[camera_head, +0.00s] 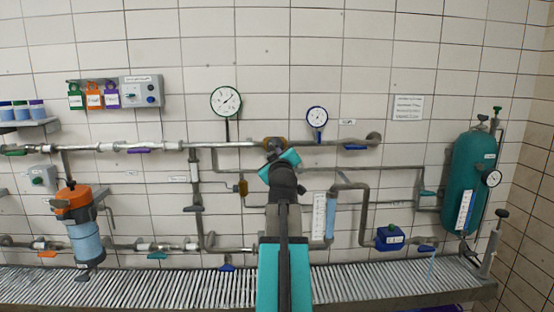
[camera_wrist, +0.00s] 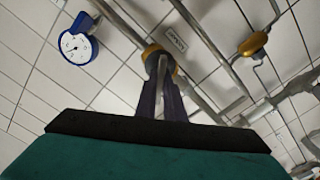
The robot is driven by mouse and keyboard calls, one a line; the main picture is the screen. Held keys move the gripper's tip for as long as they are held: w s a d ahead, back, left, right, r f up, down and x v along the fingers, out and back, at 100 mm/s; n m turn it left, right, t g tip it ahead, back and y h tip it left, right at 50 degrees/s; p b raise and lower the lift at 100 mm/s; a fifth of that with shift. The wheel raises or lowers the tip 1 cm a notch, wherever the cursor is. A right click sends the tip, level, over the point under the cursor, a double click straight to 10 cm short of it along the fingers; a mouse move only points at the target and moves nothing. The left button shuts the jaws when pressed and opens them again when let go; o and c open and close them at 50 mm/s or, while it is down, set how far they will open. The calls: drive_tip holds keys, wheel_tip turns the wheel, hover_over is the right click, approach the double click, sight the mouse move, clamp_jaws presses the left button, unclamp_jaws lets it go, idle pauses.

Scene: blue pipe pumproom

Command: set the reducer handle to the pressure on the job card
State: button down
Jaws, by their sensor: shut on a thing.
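The reducer (camera_head: 266,140), a brass-coloured body on the upper pipe, sits behind the end of my arm. In the wrist view the brass part (camera_wrist: 152,51) is just beyond my gripper (camera_wrist: 166,78). My dark fingers are shut on its handle, which they mostly hide; its angle cannot be read. My gripper also shows at the reducer in the head view (camera_head: 274,152). A blue-rimmed gauge (camera_head: 317,117) stands just right of the reducer and shows in the wrist view (camera_wrist: 75,46). A white card (camera_head: 408,107) hangs on the wall; its text is too small to read.
A larger green-rimmed gauge (camera_head: 226,101) stands left of the reducer. A second brass fitting (camera_head: 243,187) is lower left. Pipes run close around my gripper. A teal tank (camera_head: 474,165) stands at right, an orange-topped filter (camera_head: 80,225) at left. A slatted bench (camera_head: 130,287) runs below.

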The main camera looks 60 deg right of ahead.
drive_tip(key=shift+m, duration=0.5)
drive_tip(key=c, duration=1.9)
unclamp_jaws()
drive_tip(key=shift+o, duration=0.2)
drive_tip(key=shift+s+a, duration=0.1)
drive_tip(key=shift+a, duration=0.05)
drive_tip(key=b+v, duration=0.9)
drive_tip(key=v, duration=0.4)
drive_tip(key=shift+b, duration=0.4)
